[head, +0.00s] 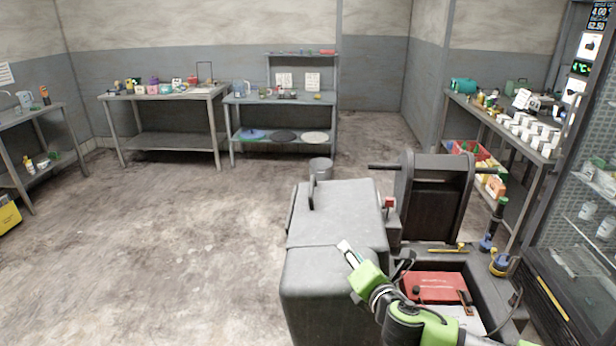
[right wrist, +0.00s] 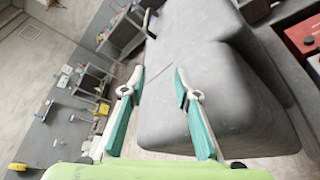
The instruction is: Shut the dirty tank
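A floor machine has a rounded grey tank body (head: 325,290) below the middle of the head view. Its flat grey top (head: 337,212) lies over the body with a thin seam between them. I cannot tell whether this top is fully down. The grey body fills the right half of the right wrist view (right wrist: 215,110). My right gripper (head: 346,250) is over the near part of the tank body in the head view. In the right wrist view its teal-padded fingers (right wrist: 160,74) are apart with nothing between them. Contact with the tank is unclear. My left gripper is not in view.
Right of the tank is an open bay with a red battery-like box (head: 437,287). A dark upright panel (head: 435,205) with a handlebar stands behind it. A loaded steel table (head: 535,157) and glass-door cabinet (head: 580,215) stand right. Floor on the left (head: 180,240) is clear.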

